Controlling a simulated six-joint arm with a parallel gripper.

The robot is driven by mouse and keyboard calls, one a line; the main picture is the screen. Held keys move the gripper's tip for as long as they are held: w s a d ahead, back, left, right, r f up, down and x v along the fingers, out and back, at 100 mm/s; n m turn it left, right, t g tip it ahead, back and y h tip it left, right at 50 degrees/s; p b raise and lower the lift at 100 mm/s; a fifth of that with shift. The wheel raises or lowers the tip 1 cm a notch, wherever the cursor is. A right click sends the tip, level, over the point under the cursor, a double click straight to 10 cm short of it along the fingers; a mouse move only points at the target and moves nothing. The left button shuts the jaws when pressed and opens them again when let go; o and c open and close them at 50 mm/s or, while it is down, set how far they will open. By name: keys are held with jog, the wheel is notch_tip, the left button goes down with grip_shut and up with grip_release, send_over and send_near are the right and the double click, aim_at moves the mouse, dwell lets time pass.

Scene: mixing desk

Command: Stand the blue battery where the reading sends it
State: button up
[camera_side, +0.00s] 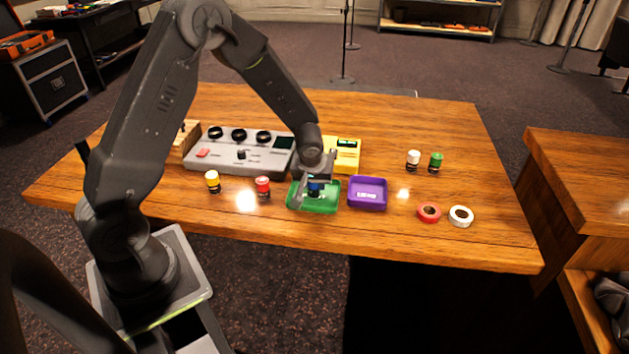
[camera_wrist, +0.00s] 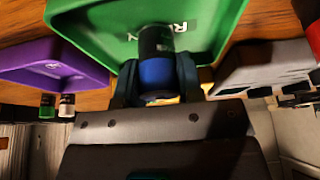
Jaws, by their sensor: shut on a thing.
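My gripper (camera_side: 314,190) is shut on the blue battery (camera_side: 315,185), over the green tray (camera_side: 330,207). In the wrist view the battery (camera_wrist: 156,72), blue with a black end, sits between both fingers (camera_wrist: 156,85), its black end toward the floor of the green tray (camera_wrist: 100,22). I cannot tell whether it touches the tray floor. The tray label is partly hidden; an "R" shows. The purple tray (camera_side: 367,204) stands just right, its label too small to read. The yellow tester (camera_side: 349,160) is behind, its display (camera_side: 347,142) too small to read.
Yellow (camera_side: 213,182) and red (camera_side: 263,187) batteries stand left of the trays, before a grey mixer (camera_side: 235,160). White (camera_side: 413,160) and green (camera_side: 435,162) batteries stand right. Red (camera_side: 429,213) and white (camera_side: 461,216) tape rolls lie front right. The back right of the table is clear.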

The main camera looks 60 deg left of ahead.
jog(key=shift+f, duration=0.1)
jog(key=o, duration=1.1)
jog(key=shift+f, duration=0.1)
jog(key=shift+c, duration=0.2)
jog(key=s+d+r+m, duration=0.1)
jog(key=s+d+r, duration=0.25)
jog(key=r, duration=0.35)
jog(key=s+d+r+m+t+h, duration=0.1)
jog(key=s+d+r+m, duration=0.1)
jog(key=s+r, duration=0.35)
jog(key=s+d+r+m, duration=0.1)
jog(key=s+d+r, duration=0.15)
jog(key=r, duration=0.65)
jog(key=s+d+r+m+h, duration=0.1)
jog(key=s+d+r+m, duration=0.1)
jog(key=s, duration=0.3)
jog(key=s+d+r+m+t+h, duration=0.1)
jog(key=s+d+r+m, duration=0.1)
jog(key=s, duration=0.4)
jog(key=shift+d+m, duration=0.25)
jog(key=shift+m, duration=0.25)
